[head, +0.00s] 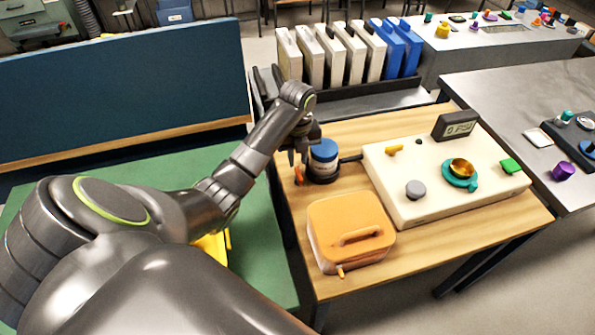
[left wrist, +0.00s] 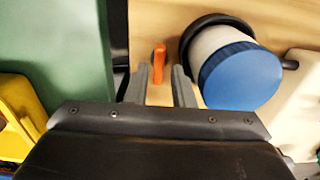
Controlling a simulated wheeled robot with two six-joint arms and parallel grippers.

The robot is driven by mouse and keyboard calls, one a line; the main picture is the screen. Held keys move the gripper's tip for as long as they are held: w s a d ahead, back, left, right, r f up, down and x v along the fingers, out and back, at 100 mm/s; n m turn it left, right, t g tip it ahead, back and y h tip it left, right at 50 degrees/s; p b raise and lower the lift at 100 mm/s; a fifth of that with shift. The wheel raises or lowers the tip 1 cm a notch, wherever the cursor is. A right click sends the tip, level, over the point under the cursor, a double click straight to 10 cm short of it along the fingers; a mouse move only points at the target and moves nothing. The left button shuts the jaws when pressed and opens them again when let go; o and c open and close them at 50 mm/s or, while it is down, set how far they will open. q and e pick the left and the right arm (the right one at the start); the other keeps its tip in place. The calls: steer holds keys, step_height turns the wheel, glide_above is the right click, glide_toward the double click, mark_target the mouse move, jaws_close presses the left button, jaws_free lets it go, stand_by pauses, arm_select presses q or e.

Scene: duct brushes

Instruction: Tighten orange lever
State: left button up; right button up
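The small upright orange lever (head: 299,175) stands at the left edge of the wooden table, just left of a jar with a blue lid (head: 324,150) in a black ring-shaped holder (head: 325,175). My left gripper (head: 300,155) is over the lever, its fingers pointing down. In the left wrist view, the orange lever (left wrist: 159,62) lies between the two grey fingertips of my left gripper (left wrist: 160,72), with a gap on each side. The fingers are open. The right finger is close to the blue-lidded jar (left wrist: 240,75). My right gripper is in neither view.
An orange lidded box (head: 325,222) stands in front of the jar. A cream panel with knobs and a gold cup (head: 400,205) is to the right. White and blue binders (head: 330,55) stand behind. A green table (head: 265,225) lies left, with a yellow object (left wrist: 15,115) on it.

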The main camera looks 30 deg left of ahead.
mark_target(297, 169)
arm_select(q)
steer(key=shift+f, duration=2)
arm_select(e)
steer(key=shift+d+r, duration=0.2)
steer(key=shift+d, duration=0.2)
arm_select(q)
steer(key=shift+c, duration=0.4)
jaws_close()
steer(key=shift+r, duration=0.1)
arm_select(e)
steer(key=shift+r, duration=0.2)
